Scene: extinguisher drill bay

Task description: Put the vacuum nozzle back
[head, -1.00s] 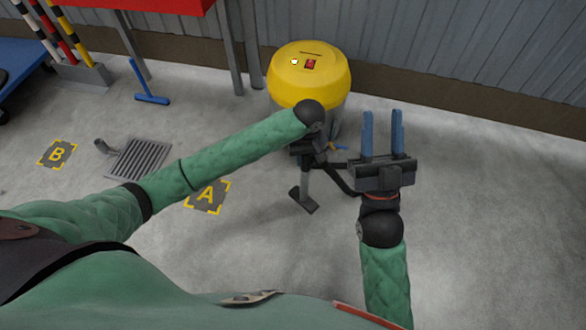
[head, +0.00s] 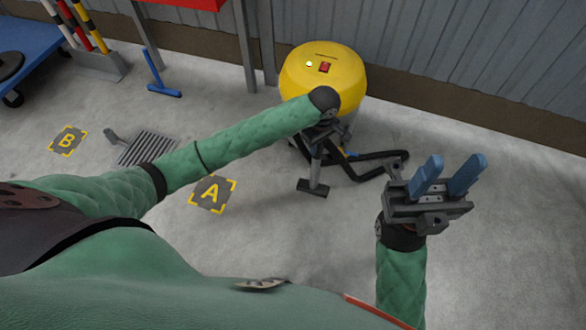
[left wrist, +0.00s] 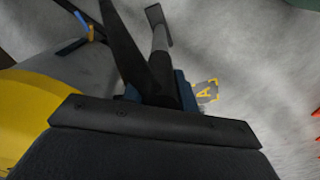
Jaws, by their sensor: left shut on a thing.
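The vacuum (head: 322,75) with a yellow top stands on the floor near the back wall, partly hidden by my left forearm. My left gripper (head: 322,134) is in front of it, shut on the vacuum nozzle (head: 314,187). The nozzle is a grey tube with a flat dark foot, pointing down at or just above the floor; I cannot tell if it touches. In the left wrist view the nozzle (left wrist: 160,38) runs up from between the blue fingers (left wrist: 178,88). A black hose (head: 372,172) curves right of the nozzle. My right gripper (head: 456,164) is open and empty.
Floor marks A (head: 212,194) and B (head: 68,140) and a drain grate (head: 148,148) lie to the left. A blue squeegee-like tool (head: 163,88) stands behind them. A red-topped stand (head: 185,4) is at the back. Floor at right is clear.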

